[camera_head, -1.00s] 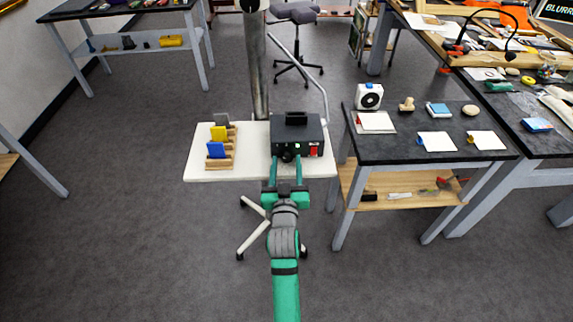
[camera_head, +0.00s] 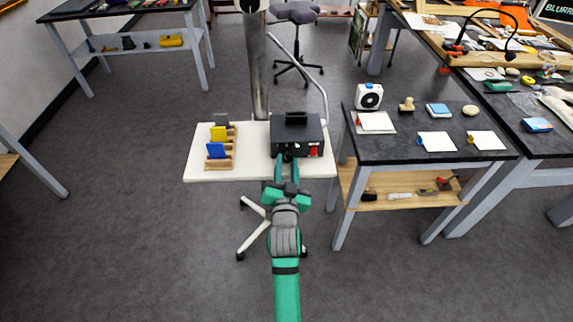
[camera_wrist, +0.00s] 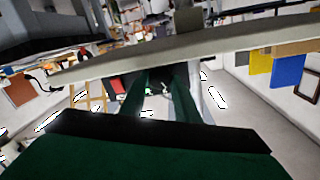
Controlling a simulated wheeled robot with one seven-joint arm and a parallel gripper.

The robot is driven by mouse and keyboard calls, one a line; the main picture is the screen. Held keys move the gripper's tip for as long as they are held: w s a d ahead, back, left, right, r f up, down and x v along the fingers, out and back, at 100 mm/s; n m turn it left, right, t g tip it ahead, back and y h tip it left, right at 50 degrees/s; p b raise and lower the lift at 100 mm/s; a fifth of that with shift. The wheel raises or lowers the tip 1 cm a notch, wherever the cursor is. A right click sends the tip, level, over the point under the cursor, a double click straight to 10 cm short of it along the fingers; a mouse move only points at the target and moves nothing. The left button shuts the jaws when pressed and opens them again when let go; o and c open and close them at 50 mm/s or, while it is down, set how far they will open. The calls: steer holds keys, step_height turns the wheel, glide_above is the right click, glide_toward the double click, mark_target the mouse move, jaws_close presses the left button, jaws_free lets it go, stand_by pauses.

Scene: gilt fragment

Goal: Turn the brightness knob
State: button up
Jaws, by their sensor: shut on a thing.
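The black box (camera_head: 285,131) with a top handle and a red switch (camera_head: 314,152) stands on a small white table, its front facing me. The dark brightness knob (camera_head: 288,157) is low on the left of that front, mostly hidden by the fingertips. My green gripper (camera_head: 287,160) reaches it from the front, its two fingers shut on the knob. My gripper is rolled, with its palm tilted in the head view. In the wrist view the gripper's fingers (camera_wrist: 157,86) close in around a dark piece, and the picture is strongly turned.
A wooden rack (camera_head: 233,160) with grey, yellow and blue plates stands left of the box on the white table (camera_head: 196,166). A metal pole (camera_head: 257,70) rises behind. A dark-topped bench (camera_head: 385,152) is close on the right.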

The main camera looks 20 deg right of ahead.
steer(key=shift+m, duration=0.3)
steer(key=o, duration=1)
steer(key=shift+o, duration=0.2)
steer(key=shift+s, duration=0.1)
steer(key=v, duration=1)
steer(key=shift+s, duration=0.35)
steer(key=shift+a, duration=0.1)
